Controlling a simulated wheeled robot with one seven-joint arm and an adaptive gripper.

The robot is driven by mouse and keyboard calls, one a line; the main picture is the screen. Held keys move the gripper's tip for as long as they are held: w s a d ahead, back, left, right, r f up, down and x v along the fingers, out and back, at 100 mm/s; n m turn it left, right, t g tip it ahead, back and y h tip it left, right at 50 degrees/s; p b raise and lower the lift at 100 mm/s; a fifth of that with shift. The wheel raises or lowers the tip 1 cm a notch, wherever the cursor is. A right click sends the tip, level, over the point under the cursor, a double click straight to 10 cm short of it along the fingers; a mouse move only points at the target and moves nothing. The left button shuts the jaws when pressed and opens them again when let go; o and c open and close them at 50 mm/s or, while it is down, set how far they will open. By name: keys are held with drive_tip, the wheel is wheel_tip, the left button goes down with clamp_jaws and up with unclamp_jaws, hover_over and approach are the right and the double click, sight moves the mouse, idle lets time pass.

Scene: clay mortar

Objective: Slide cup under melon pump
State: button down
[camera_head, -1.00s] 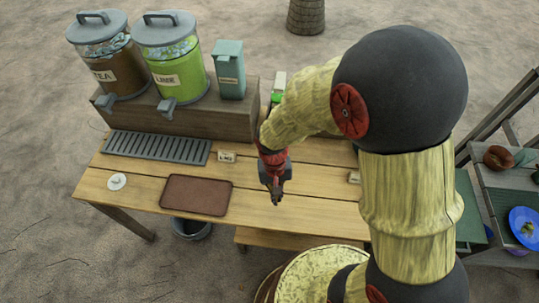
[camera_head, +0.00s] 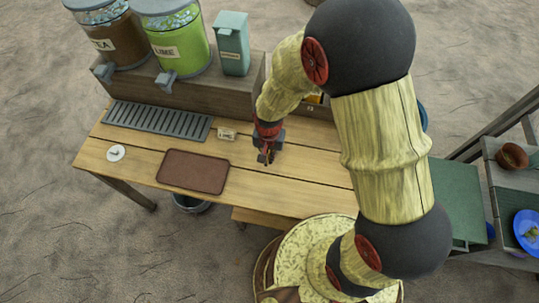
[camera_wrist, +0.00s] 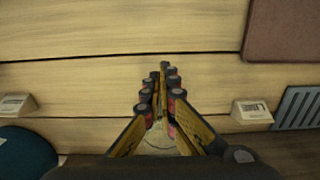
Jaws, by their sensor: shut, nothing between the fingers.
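My gripper (camera_head: 266,157) is shut and empty above the wooden table (camera_head: 290,180), right of the brown mat. In the wrist view its fingers (camera_wrist: 160,75) meet over bare planks. No cup and no pump labelled melon can be made out; my arm hides the table's back right part. A pale round shape (camera_wrist: 158,142) shows between the fingers in the wrist view, and I cannot tell what it is. A dark teal round thing (camera_wrist: 24,152) is cut off at that view's lower left.
Tea (camera_head: 112,38) and lime (camera_head: 178,45) dispensers and a green box (camera_head: 231,45) stand on a raised ledge. A slotted grate (camera_head: 157,119), small label card (camera_head: 227,134), brown mat (camera_head: 193,171) and white disc (camera_head: 116,153) lie on the table. A side shelf with a blue plate (camera_head: 528,229) stands right.

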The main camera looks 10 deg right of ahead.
sight(269, 171)
wheel_tip(269, 171, down, 7)
drive_tip(key=shift+f+b, duration=0.15)
drive_tip(key=shift+b, duration=0.75)
drive_tip(key=shift+w+d, duration=0.25)
drive_tip(key=shift+w, duration=0.35)
drive_tip(key=shift+w+d, duration=0.2)
drive_tip(key=shift+w, duration=0.35)
drive_tip(key=shift+w+d+b, duration=0.3)
drive_tip(key=shift+w, duration=0.45)
drive_tip(key=shift+w+d, duration=0.1)
drive_tip(key=shift+w, duration=0.15)
drive_tip(key=w+d, duration=0.1)
drive_tip(key=w, duration=0.3)
drive_tip(key=w+d, duration=0.2)
drive_tip(key=w, duration=0.2)
drive_tip(key=w+d, duration=0.2)
drive_tip(key=w, duration=0.2)
drive_tip(key=shift+w+p, duration=0.25)
drive_tip(key=shift+p, duration=0.1)
